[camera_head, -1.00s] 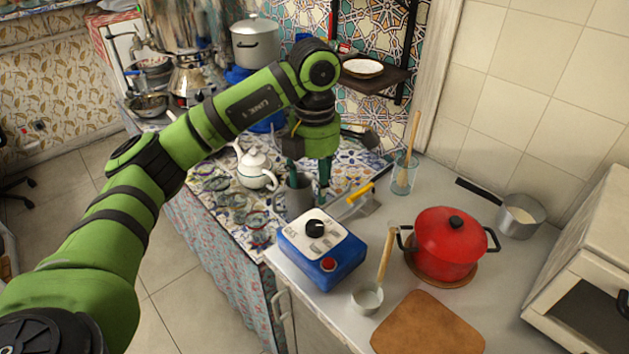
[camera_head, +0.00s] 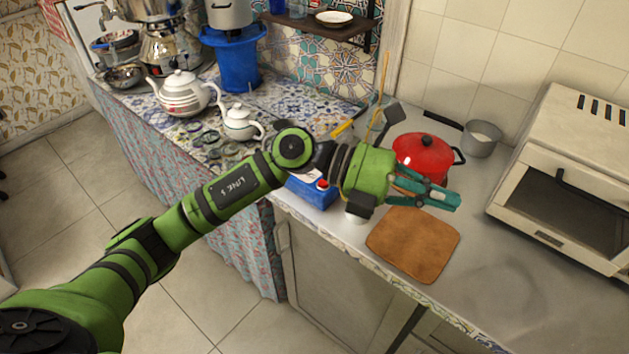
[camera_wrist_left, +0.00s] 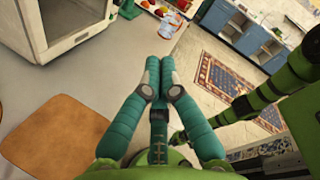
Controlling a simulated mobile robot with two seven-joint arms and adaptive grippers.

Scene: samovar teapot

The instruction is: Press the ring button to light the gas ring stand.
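My left gripper (camera_head: 455,199) is to the right of the box, above the counter between the red pot and the cutting board. Its teal fingers are together and empty, as the left wrist view (camera_wrist_left: 160,62) shows. My right gripper is in neither view.
A red pot (camera_head: 419,156), a wooden cutting board (camera_head: 413,244), a saucepan (camera_head: 481,139) and a white oven (camera_head: 560,185) share the counter. White teapots (camera_head: 184,95) and glasses stand on the tiled counter at left. The counter right of the board is clear.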

